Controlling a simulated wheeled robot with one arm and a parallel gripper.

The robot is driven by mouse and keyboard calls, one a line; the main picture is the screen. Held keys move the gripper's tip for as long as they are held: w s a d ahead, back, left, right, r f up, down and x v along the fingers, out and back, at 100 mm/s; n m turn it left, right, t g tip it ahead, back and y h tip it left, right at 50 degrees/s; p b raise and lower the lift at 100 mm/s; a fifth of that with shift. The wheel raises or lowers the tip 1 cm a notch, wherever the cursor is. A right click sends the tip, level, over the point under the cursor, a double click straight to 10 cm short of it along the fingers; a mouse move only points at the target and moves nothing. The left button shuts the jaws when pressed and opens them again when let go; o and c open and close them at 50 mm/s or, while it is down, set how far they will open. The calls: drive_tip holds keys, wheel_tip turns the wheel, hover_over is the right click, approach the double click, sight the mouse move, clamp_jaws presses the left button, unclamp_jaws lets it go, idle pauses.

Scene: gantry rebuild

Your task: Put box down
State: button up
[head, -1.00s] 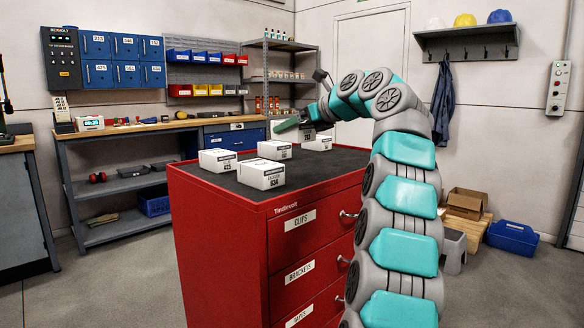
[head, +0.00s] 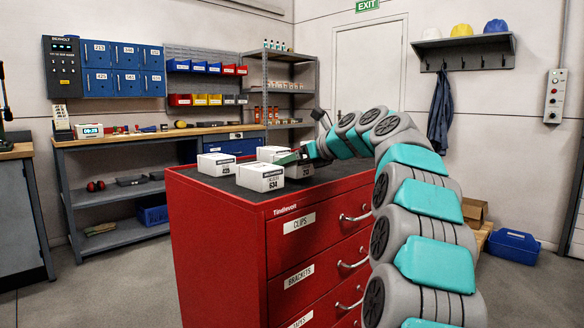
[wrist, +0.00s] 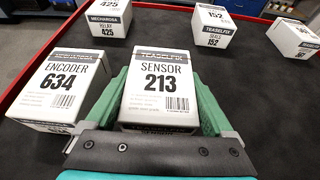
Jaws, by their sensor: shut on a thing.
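My gripper (head: 297,158) is shut on a white box marked Sensor 213 (wrist: 160,98); its green fingers lie along both sides of the box in the wrist view.
The Relay 425 box (wrist: 110,18), the Seals 152 box (wrist: 212,25) and another white box (wrist: 297,38) at the right stand farther back on the top. Dark mat between them and the held box is clear. A red rim edges the top.

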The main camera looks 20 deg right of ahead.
drive_tip(key=shift+f, duration=0.4)
drive_tip(key=o, duration=1.4)
drive_tip(key=shift+f, duration=0.15)
drive_tip(key=v, duration=1.2)
